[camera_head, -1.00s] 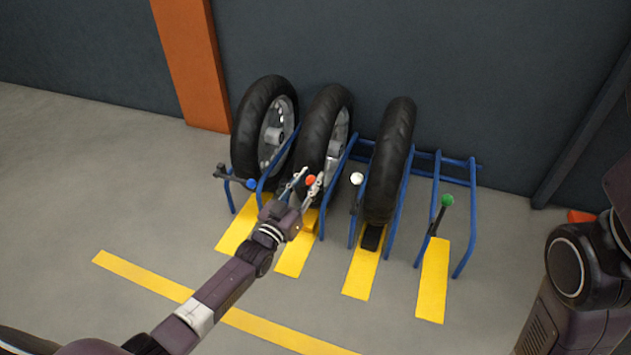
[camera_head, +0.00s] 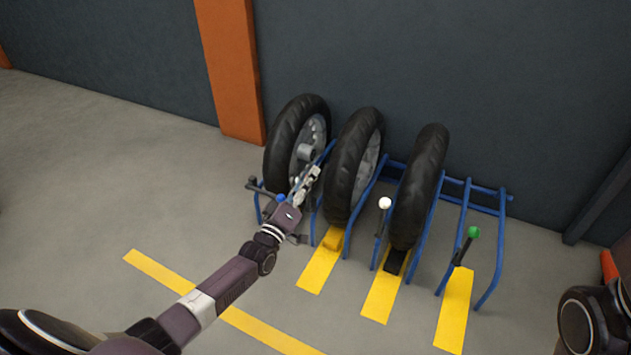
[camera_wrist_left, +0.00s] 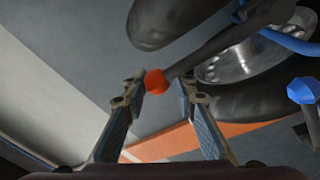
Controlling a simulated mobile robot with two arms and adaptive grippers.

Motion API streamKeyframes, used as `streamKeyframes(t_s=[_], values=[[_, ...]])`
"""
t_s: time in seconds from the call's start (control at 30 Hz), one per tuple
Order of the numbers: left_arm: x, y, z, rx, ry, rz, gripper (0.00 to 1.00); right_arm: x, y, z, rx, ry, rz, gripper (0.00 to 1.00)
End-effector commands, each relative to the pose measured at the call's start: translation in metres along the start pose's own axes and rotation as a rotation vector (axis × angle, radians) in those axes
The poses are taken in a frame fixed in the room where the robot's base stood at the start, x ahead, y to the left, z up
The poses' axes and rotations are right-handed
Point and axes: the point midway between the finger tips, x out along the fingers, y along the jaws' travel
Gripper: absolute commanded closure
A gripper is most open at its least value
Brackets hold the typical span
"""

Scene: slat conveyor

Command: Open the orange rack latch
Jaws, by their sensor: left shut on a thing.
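The orange latch knob (camera_wrist_left: 155,82) sits at the end of a dark lever (camera_wrist_left: 215,45) in the left wrist view. My left gripper (camera_wrist_left: 148,82) is shut on this knob, one finger on each side. In the head view my left gripper (camera_head: 308,181) is in front of the gap between the leftmost and middle wheels, and it hides the orange knob. The blue rack (camera_head: 480,200) stands against the wall. My right gripper is not in view; only part of my right arm shows at the right edge.
A blue knob (camera_head: 281,198) is close to my left gripper. A white knob (camera_head: 385,203) and a green knob (camera_head: 473,232) stand farther right. The leftmost wheel (camera_head: 280,143), middle wheel (camera_head: 342,180) and right wheel (camera_head: 408,215) fill slots. The floor in front is clear.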

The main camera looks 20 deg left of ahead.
Motion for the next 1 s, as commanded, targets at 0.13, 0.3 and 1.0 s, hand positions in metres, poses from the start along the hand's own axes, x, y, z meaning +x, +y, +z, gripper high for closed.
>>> streamKeyframes(t_s=[0.13,0.3,1.0], values=[[-0.0043,-0.0094,0.0043,-0.061,-0.008,-0.019,1.00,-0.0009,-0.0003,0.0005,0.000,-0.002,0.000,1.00],[-0.0045,-0.0114,0.0022,-0.094,-0.003,-0.022,1.00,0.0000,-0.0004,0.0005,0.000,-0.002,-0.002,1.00],[-0.0032,-0.0104,-0.0018,-0.101,0.004,-0.019,0.54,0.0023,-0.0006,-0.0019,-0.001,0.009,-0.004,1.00]])
